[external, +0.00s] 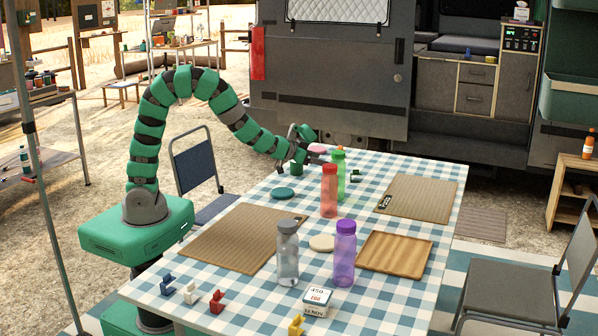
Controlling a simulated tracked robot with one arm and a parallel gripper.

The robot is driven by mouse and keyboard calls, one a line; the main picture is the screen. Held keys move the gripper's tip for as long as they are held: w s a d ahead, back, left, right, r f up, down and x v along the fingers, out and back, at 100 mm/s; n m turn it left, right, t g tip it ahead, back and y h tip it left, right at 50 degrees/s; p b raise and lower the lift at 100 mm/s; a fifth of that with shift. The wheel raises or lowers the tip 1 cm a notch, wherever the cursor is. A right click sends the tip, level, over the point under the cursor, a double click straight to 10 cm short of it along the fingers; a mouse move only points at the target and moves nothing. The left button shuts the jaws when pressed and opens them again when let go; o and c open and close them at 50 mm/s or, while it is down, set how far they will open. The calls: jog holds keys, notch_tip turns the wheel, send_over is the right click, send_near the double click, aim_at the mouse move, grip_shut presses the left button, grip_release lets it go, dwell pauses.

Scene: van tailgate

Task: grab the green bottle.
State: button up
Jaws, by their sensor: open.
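The green bottle (340,179) stands upright on the checked table, toward its far end. The red bottle (329,192) stands in front of it and covers part of its left side. My gripper (311,155) is open and empty at the far left of the table, close to the left of the green bottle's upper part. I cannot tell whether a finger touches the bottle. My arm arches over from the left side of the table.
A clear grey bottle (287,254) and a purple bottle (344,255) stand nearer the front. Ribbed mats (235,238), a wooden tray (394,254), a white box (318,302) and small coloured clips lie around. A folding chair (199,170) stands beside the table's left edge.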

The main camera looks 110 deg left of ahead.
aim_at(332, 162)
jog(key=shift+b+x, duration=1.1)
jog(key=shift+x, duration=3.3)
jog(key=shift+w+r, duration=0.15)
jog(key=c, duration=1.3)
jog(key=shift+c, duration=0.2)
